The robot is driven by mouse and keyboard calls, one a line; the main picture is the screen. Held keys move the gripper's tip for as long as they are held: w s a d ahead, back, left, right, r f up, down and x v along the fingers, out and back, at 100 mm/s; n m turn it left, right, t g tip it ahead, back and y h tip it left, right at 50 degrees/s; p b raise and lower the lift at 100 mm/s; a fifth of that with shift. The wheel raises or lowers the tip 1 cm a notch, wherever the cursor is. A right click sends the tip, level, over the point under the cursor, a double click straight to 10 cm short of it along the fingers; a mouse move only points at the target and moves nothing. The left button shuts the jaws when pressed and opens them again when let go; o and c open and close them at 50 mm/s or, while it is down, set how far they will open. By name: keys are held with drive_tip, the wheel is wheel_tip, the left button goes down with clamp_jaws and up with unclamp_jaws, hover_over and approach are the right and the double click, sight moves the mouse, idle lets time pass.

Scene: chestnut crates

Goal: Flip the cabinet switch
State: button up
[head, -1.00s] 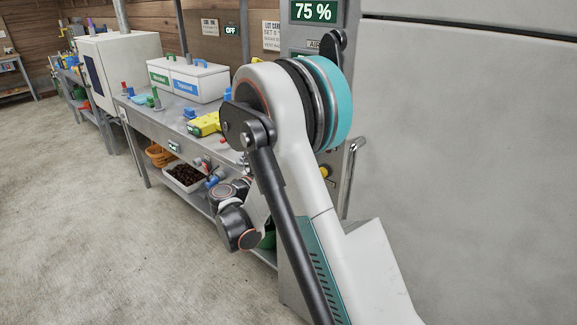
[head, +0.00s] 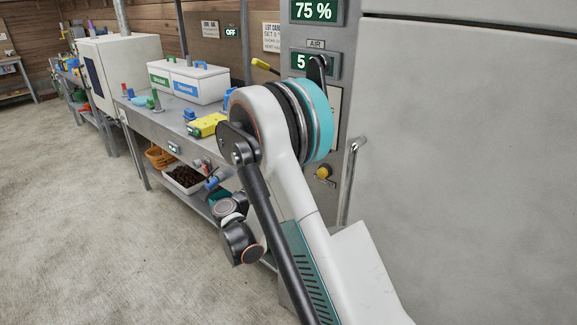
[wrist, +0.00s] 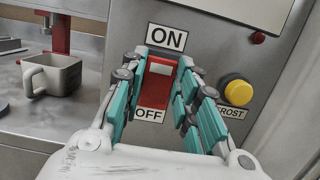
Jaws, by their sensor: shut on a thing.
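The cabinet switch (wrist: 156,86) is a red rocker on a grey panel in the wrist view, between an ON label (wrist: 166,38) above and an OFF label (wrist: 149,115) below. Which way it is tipped is unclear. My gripper (wrist: 159,70) has a teal finger on each side of the switch and is shut on it. In the head view, my arm hides the switch and the gripper. The cabinet (head: 460,150) shows at the right of that view.
A yellow button (wrist: 238,92) with a FROST label is right of my fingers, below a small red light (wrist: 258,37). A grey mug (wrist: 52,74) stands on the bench at left. A vertical handle (head: 350,180) is on the cabinet. The floor at left is clear.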

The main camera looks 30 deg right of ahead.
drive_tip(key=shift+f+t+h, duration=0.3)
drive_tip(key=shift+h, duration=0.6)
drive_tip(key=o, duration=1.1)
drive_tip(key=shift+c, duration=0.2)
drive_tip(key=shift+a, duration=0.15)
drive_tip(key=v, duration=1.2)
